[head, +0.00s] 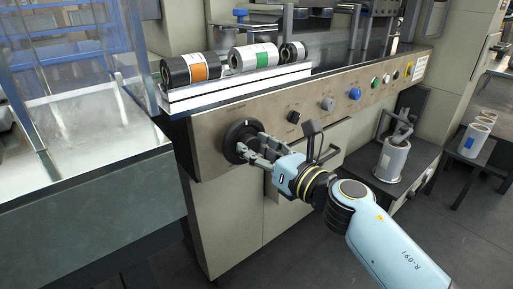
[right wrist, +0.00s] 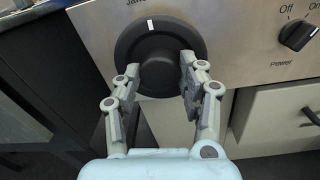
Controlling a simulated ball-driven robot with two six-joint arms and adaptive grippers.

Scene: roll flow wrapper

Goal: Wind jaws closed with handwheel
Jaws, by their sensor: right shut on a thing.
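The handwheel is a round black dial (head: 238,141) on the left part of the machine's front panel. In the right wrist view the handwheel (right wrist: 160,50) has a white mark on its upper rim, left of centre, and a raised central hub. My right gripper (head: 254,147) reaches it from the right, and its two fingers are closed on the hub, one on each side; in the right wrist view the gripper (right wrist: 160,85) straddles the hub. A partly cut-off label sits above the wheel. The jaws cannot be made out. My left gripper is not in view.
A black power switch (right wrist: 297,35) is right of the wheel. Several film rolls (head: 190,68) lie on a white ledge above. A metal table (head: 80,190) stands close on the left. A stand with a roll (head: 392,160) is at right.

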